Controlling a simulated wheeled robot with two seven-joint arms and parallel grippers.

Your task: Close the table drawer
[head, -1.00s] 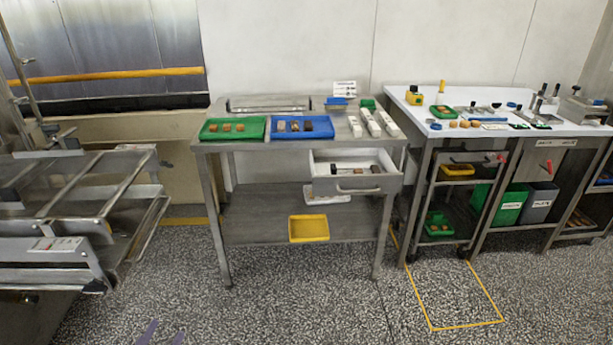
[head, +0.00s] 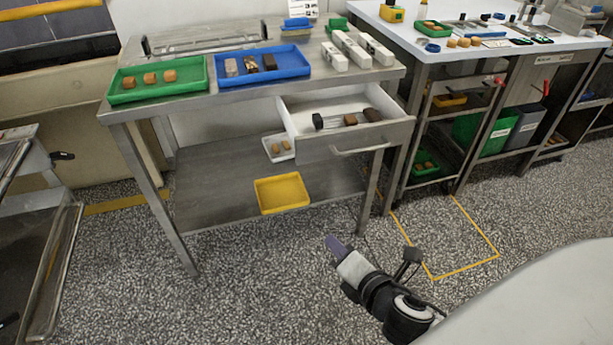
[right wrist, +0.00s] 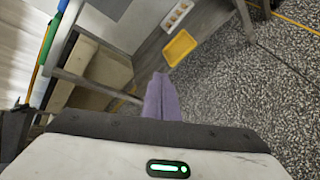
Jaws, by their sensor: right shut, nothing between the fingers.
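The table drawer (head: 361,141) is pulled out from under the right part of the steel table (head: 230,97). Its bar handle (head: 358,149) is on the front face. Inside the drawer lie several small dark and brown pieces (head: 348,119). My right gripper (head: 333,243) is low over the floor, in front of and below the drawer, apart from it. Its purple fingers are shut and empty; they also show in the right wrist view (right wrist: 161,98), where the drawer cannot be made out clearly. My left gripper is not in view.
A green tray (head: 158,94) and a blue tray (head: 299,73) stand on the tabletop. A yellow tray (head: 282,207) and a small white tray (head: 268,148) are on the lower shelf. A white-topped bench (head: 465,51) stands at the right. Floor in front is clear.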

